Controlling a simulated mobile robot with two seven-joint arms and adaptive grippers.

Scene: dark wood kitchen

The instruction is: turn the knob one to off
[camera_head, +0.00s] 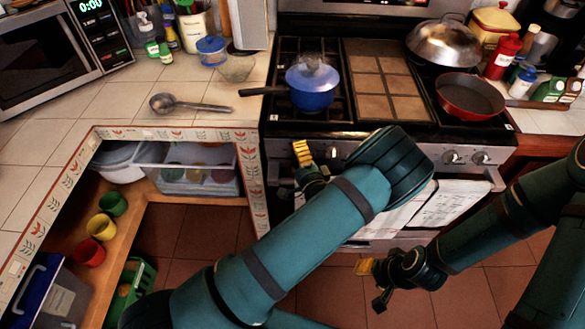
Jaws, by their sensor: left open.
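The stove's front panel (400,148) carries a row of knobs. Two silvery knobs (466,158) show at its right. Another knob (331,152) shows partly just right of my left gripper. The far left of the row is covered by that gripper, so I cannot tell how any knob there is turned. My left gripper (303,155), with yellow finger pads, is open at the panel's left part. Whether it touches a knob is unclear. My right gripper (370,275) is low in front of the stove, away from the knobs; its jaw opening is unclear.
A blue pot (312,88) stands on the left burners, its handle pointing left. A red pan (470,97) and a domed lid (443,42) are at the right. Towels (446,205) hang below the panel. A ladle (186,105) lies on the left counter.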

